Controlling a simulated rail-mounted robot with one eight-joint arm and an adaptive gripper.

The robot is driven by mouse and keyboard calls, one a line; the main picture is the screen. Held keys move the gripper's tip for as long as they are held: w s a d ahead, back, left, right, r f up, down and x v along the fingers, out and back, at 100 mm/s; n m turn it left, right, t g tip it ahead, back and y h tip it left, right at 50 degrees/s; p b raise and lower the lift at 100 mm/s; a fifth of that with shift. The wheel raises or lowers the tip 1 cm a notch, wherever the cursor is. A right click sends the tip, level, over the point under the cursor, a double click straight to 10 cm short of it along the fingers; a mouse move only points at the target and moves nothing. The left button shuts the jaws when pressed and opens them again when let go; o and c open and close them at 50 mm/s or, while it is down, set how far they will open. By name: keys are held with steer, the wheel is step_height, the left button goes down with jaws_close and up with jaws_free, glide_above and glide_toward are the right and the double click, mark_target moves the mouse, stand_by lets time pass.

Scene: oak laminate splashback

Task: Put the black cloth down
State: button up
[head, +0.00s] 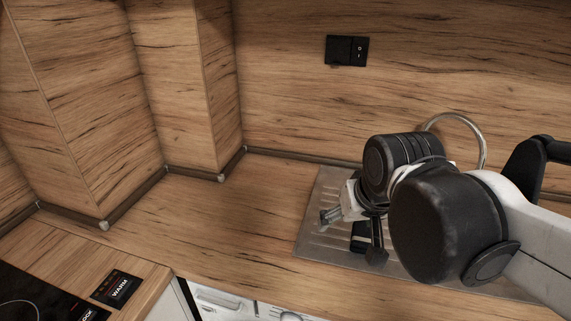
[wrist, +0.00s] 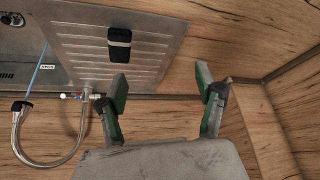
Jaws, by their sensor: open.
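A small black folded piece, which I take to be the black cloth (wrist: 119,45), lies on the ribbed metal drainboard (wrist: 160,45) in the wrist view. Its surface shows a darker and a paler part. My gripper (wrist: 163,82) is open, with its two green-padded fingers well apart and nothing between them. The cloth appears beyond the fingertips and apart from them. In the head view my gripper (head: 350,234) is over the left part of the drainboard (head: 313,240). A dark patch beside the fingers there may be the cloth, but my wrist partly hides that area.
A curved metal tap (wrist: 35,150) stands beside the sink (wrist: 25,50). The wooden worktop (head: 240,210) left of the drainboard is clear. A black hob (head: 35,300) is at the lower left. A wood splashback with a black socket (head: 346,50) rises behind.

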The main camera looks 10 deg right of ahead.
steer(key=shift+n+t, duration=0.6)
steer(key=shift+t, duration=0.2)
steer(key=shift+s+a+f, duration=0.1)
steer(key=shift+s+a, duration=0.5)
steer(key=shift+s, duration=0.2)
steer(key=shift+s+a+f, duration=0.1)
steer(key=shift+s+a, duration=0.5)
steer(key=shift+s, duration=0.2)
steer(key=shift+f+b, duration=0.75)
steer(key=shift+f, duration=0.05)
